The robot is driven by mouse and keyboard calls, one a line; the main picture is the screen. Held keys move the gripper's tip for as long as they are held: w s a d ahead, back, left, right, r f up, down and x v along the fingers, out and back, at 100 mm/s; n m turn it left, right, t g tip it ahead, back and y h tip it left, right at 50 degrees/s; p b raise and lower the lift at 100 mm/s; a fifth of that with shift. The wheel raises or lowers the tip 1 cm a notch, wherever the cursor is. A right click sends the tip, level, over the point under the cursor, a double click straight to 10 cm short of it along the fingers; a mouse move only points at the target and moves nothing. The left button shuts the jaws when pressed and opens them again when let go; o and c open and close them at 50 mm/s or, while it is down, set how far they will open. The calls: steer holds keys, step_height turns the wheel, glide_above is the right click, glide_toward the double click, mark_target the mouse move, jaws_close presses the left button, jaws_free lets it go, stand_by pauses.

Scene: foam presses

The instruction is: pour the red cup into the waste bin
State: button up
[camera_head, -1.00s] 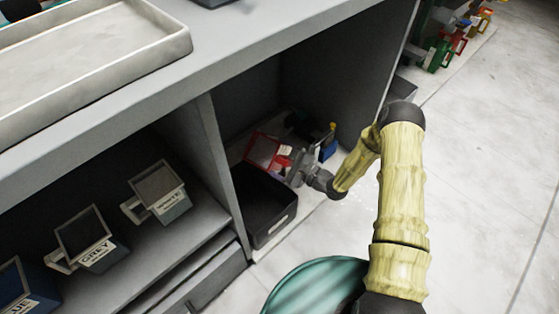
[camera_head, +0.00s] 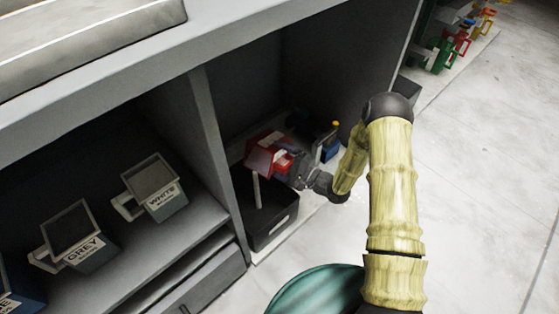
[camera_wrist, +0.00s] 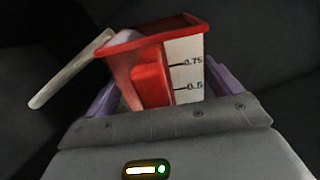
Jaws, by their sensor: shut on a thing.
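The red cup (camera_head: 262,159) is tilted in my gripper (camera_head: 294,172), above the black waste bin (camera_head: 272,238). A thin pale stream (camera_head: 256,190) runs from the cup's lip down into the bin. In the wrist view the red cup (camera_wrist: 183,33) has a white scale panel with marks, and the stream (camera_wrist: 68,72) leaves to the left of its rim. My gripper (camera_wrist: 160,92) is shut on the cup, with a purple finger on each side. The bin stands on the floor of the open bay; its inside is dark and I cannot make out its contents.
White (camera_head: 160,190) and grey (camera_head: 78,238) cups stand on the shelf left of the divider. A blue item (camera_head: 328,148) is behind my gripper in the bay. Several coloured cups line the far right. The floor (camera_head: 470,190) on the right is clear.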

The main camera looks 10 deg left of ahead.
mark_target(273, 169)
steer(key=n, duration=0.1)
steer(key=f+n, duration=0.1)
steer(key=shift+s+a+f+n+b, duration=0.2)
steer(key=shift+s+f+n+b, duration=0.05)
steer(key=shift+s+n+b, duration=0.15)
steer(key=shift+s+a+n, duration=0.15)
steer(key=shift+s+n, duration=0.1)
steer(key=shift+n, duration=0.55)
steer(key=shift+s+a+r+n+p, duration=0.1)
steer(key=shift+s+r+n+p, duration=0.1)
steer(key=shift+n+p, duration=0.25)
steer(key=shift+s+a+r+n+p, duration=0.15)
steer(key=shift+s+n+p, duration=0.1)
steer(key=shift+n, duration=0.4)
steer(key=shift+s+a+r+n+p, duration=0.2)
steer(key=shift+s+n+p, duration=0.2)
steer(key=shift+n, duration=0.7)
